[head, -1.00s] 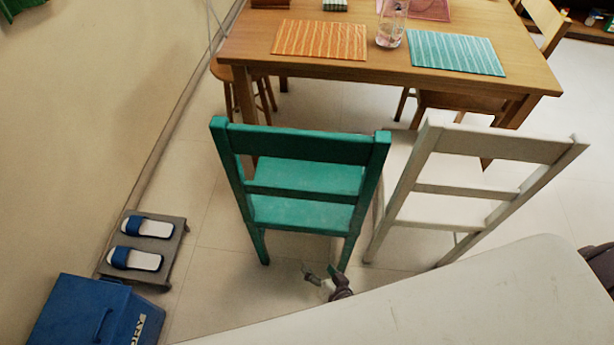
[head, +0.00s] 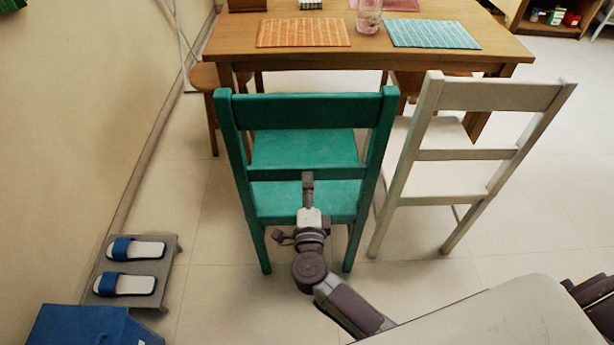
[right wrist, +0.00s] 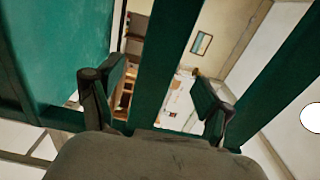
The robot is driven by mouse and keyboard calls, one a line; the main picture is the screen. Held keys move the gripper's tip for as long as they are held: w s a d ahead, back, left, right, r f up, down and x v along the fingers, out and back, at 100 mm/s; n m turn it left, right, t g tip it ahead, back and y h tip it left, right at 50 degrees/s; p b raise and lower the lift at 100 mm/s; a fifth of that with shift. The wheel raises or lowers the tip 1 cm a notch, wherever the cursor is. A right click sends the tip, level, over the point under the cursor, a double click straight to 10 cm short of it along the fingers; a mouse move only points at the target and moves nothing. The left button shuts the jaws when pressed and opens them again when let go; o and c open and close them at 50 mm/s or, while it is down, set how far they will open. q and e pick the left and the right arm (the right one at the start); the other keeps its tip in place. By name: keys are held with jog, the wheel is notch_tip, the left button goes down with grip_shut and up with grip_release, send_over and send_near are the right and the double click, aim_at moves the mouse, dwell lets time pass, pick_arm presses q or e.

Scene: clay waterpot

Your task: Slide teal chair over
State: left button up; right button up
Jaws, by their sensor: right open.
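The teal chair (head: 309,110) stands in the middle of the head view, its back toward me and its seat (head: 303,150) toward the table. My right gripper (head: 307,187) is at the chair's back, around its middle rail in the head view. In the right wrist view, my right gripper (right wrist: 158,95) is open, with a teal bar (right wrist: 170,50) of the chair between its fingers. Gaps show on both sides of the bar. My left gripper is not in view.
A white chair (head: 465,155) stands close at the right. A wooden table (head: 370,65) with placemats and a glass (head: 368,17) is behind the chairs. A wooden stool (head: 205,80) is back left. Slippers on a grey rack (head: 170,262) and a blue box (head: 85,325) lie left.

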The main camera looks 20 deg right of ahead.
aim_at(306, 168)
jog(key=x, duration=0.6)
grip_shut()
dwell(0.3)
